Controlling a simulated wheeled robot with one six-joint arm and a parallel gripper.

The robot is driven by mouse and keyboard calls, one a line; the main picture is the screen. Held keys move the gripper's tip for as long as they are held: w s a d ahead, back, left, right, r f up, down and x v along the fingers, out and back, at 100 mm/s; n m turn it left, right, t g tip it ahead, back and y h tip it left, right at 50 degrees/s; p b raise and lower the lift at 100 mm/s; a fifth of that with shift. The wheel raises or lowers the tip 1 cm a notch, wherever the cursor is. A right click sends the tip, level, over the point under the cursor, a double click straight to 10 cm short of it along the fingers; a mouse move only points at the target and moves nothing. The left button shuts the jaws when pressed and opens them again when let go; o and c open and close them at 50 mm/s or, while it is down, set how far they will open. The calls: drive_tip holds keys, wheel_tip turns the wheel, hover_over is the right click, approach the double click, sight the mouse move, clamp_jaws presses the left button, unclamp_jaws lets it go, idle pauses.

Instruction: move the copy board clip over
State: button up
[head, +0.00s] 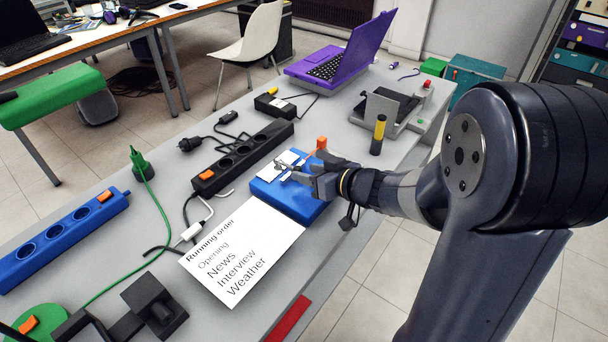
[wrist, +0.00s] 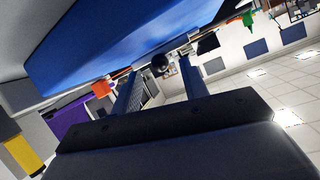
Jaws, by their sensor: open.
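A white sheet headed "Running order" (head: 243,250) lies on the grey table. Its upper edge meets a blue block (head: 290,199) that has white panels on top. An orange piece (head: 321,144) stands at the block's far edge. I cannot tell for certain which part is the copy board clip. My gripper (head: 284,173) is open over the blue block and seems empty. The head view does not show whether its fingers touch the block. In the wrist view, the fingers (wrist: 162,88) are apart below a large blue surface (wrist: 120,35), with an orange piece (wrist: 101,89) to their left.
A black power strip (head: 243,157) lies left of the block. A black and yellow cylinder (head: 378,135), a grey device (head: 390,110) and an open purple laptop (head: 345,60) stand beyond. A blue power strip (head: 60,240) and cables crowd the left. My arm spans the right table edge.

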drive_tip(key=shift+x, duration=0.95)
clamp_jaws()
